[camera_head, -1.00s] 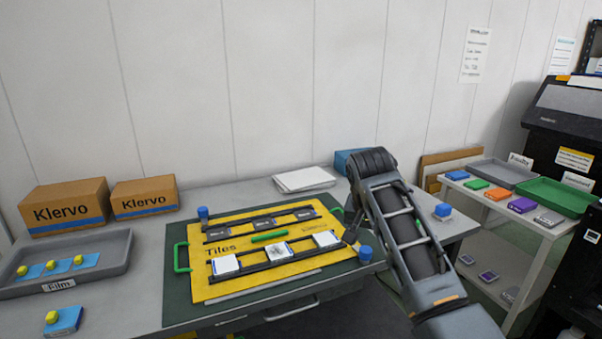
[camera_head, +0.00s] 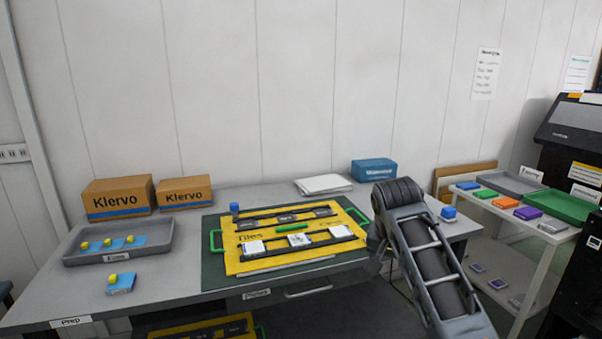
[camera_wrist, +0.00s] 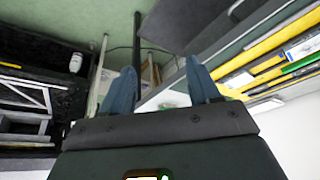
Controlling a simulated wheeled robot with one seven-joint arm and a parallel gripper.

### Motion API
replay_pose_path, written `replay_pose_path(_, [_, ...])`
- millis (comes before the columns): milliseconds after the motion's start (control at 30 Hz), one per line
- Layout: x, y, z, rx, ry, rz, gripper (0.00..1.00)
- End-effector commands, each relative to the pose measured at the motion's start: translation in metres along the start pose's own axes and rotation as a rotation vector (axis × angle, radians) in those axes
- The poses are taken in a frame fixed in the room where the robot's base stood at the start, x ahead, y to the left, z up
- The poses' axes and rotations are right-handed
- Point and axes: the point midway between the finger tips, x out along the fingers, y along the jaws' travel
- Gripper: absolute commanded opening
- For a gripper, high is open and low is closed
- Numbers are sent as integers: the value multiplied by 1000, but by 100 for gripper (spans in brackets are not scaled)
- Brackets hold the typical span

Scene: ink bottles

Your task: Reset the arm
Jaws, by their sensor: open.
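My arm (camera_head: 432,262) rises at the right of the head view, in front of the table's right end. My gripper (camera_wrist: 163,88) shows in the wrist view with its two blue-grey fingers spread apart and nothing between them. In the head view the gripper's fingers are hidden or too small to make out. The yellow Tiles board (camera_head: 240,262) lies on the dark green mat on the table (camera_head: 180,290), apart from my arm's visible links. White tiles (camera_head: 254,247) sit in its front rail.
A grey tray (camera_head: 75,257) with several blue pieces bearing yellow knobs sits at the table's left. Two Klervo boxes (camera_head: 117,196) and a blue box (camera_head: 374,171) stand behind. A side table at right holds coloured cartridges (camera_head: 504,202), a grey tray and a green tray (camera_head: 565,206).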

Motion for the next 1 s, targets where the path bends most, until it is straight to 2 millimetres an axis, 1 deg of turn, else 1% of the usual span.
replay_pose_path(33, [6,1,6,-4,1,-5,61])
replay_pose_path(200, [20,2,20,-18,14,-27,61])
replay_pose_path(367, [38,5,42,-37,32,-56,61])
replay_pose_path(467, [52,8,60,-51,45,-78,61])
replay_pose_path(567, [66,12,82,-67,64,-106,61])
replay_pose_path(667, [84,20,113,-87,88,-140,61])
replay_pose_path(800, [104,36,166,-114,137,-198,61])
replay_pose_path(867, [110,44,188,-125,161,-221,61])
replay_pose_path(900, [112,49,203,-131,177,-235,61])
replay_pose_path(967, [114,58,224,-141,203,-255,61])
replay_pose_path(1000, [114,64,239,-146,220,-268,61])
